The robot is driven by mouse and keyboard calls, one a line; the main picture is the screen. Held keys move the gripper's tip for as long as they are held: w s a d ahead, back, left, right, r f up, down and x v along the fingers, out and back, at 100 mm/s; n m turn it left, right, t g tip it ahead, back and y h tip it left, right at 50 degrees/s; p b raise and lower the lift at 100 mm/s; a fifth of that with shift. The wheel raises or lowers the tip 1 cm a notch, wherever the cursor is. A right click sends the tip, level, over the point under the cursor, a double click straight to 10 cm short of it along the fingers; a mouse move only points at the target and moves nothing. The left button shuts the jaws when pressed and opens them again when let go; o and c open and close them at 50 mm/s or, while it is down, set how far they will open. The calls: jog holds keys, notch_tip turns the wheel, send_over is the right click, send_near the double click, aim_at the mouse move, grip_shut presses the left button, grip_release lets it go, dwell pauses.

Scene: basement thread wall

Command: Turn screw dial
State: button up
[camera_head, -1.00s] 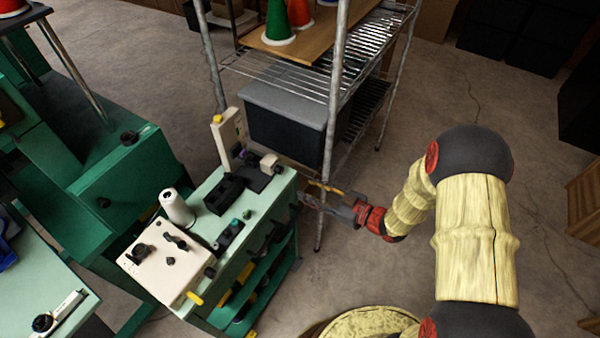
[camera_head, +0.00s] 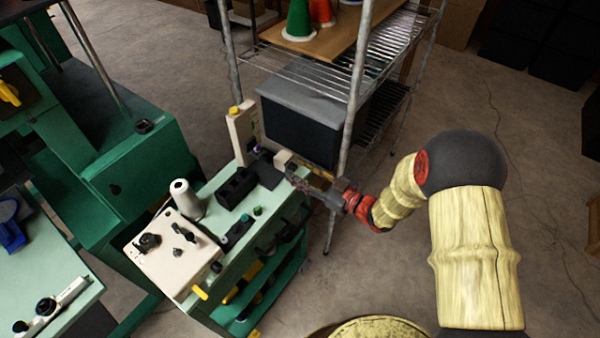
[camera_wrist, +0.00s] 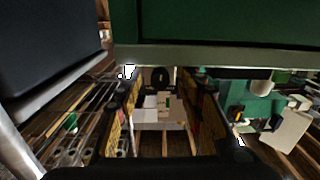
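Several black dials and knobs sit on the green bench (camera_head: 213,208). Two are a round black dial (camera_head: 148,242) and a black lever-like knob (camera_head: 184,232) on the cream panel at its left end. I cannot tell which one is the screw dial. My gripper (camera_head: 298,182) is at the bench's right end, beside a small cream block (camera_head: 284,158), away from the cream panel. Whether it touches the bench is unclear. In the wrist view its two fingers (camera_wrist: 168,82) stand apart with nothing seen held between them. A dark round part (camera_wrist: 158,77) shows beyond the gap.
A wire shelf (camera_head: 300,70) with a grey-lidded black bin (camera_head: 312,105) stands close behind my gripper, its metal post very near my wrist. A white cone spool (camera_head: 184,198) and an upright cream post (camera_head: 243,135) stand on the bench. Open floor lies to the right.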

jog(key=shift+c, duration=1.4)
grip_shut()
